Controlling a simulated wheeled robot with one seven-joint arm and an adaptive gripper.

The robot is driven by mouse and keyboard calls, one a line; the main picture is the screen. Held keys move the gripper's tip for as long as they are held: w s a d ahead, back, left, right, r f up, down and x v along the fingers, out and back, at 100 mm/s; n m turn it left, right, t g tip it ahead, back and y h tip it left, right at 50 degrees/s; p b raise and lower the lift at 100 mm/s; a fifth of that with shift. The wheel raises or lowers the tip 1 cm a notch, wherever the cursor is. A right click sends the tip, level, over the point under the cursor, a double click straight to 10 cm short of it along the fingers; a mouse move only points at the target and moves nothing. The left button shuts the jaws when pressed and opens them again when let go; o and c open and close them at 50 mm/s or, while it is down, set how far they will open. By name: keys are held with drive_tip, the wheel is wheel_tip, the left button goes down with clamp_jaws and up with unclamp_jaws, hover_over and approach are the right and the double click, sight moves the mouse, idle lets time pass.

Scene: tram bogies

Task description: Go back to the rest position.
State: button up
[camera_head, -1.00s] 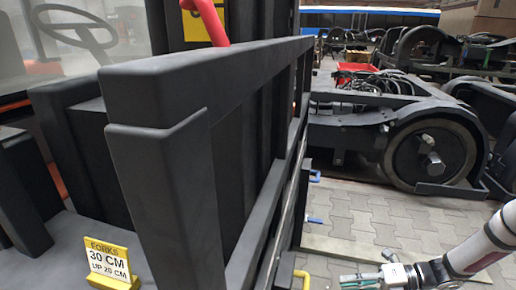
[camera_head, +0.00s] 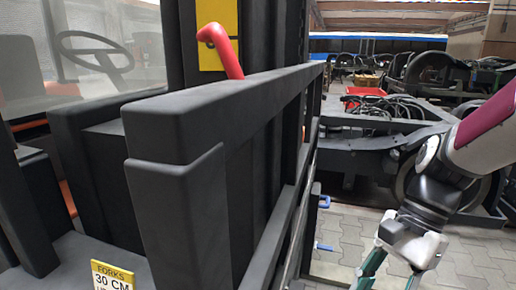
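My gripper (camera_head: 388,278) hangs at the lower right of the head view, below my white and dark red arm. It points down, and its two greenish fingers stand apart with only paved floor showing between them. The fingertips run out of the bottom of the picture. No object shows in the gripper. It is to the right of the dark forklift frame (camera_head: 250,105), with a gap between them.
The forklift, with a red lever (camera_head: 218,48) and a yellow forks sign (camera_head: 112,276), fills the left. A tram bogie (camera_head: 365,147) with cables and a wheel stands behind my arm. Paved floor (camera_head: 345,232) lies between them. A red tray (camera_head: 368,91) sits farther back.

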drive_tip(key=s+r+n+t+h, duration=0.2)
drive_tip(key=s+r+n, duration=0.1)
drive_tip(key=s+n, duration=0.45)
drive_tip(key=s+r+n+t+h, duration=0.2)
drive_tip(key=s+r+n+h, duration=0.1)
drive_tip(key=s+n, duration=0.4)
wheel_tip(320, 180, up, 26)
drive_tip(key=d+m+t+p, duration=0.1)
drive_tip(key=t+p, duration=0.2)
drive_tip(key=p, duration=2.2)
drive_tip(key=shift+s+r+m+p, duration=0.25)
drive_tip(key=shift+m+p, duration=0.05)
drive_tip(key=shift+m, duration=0.05)
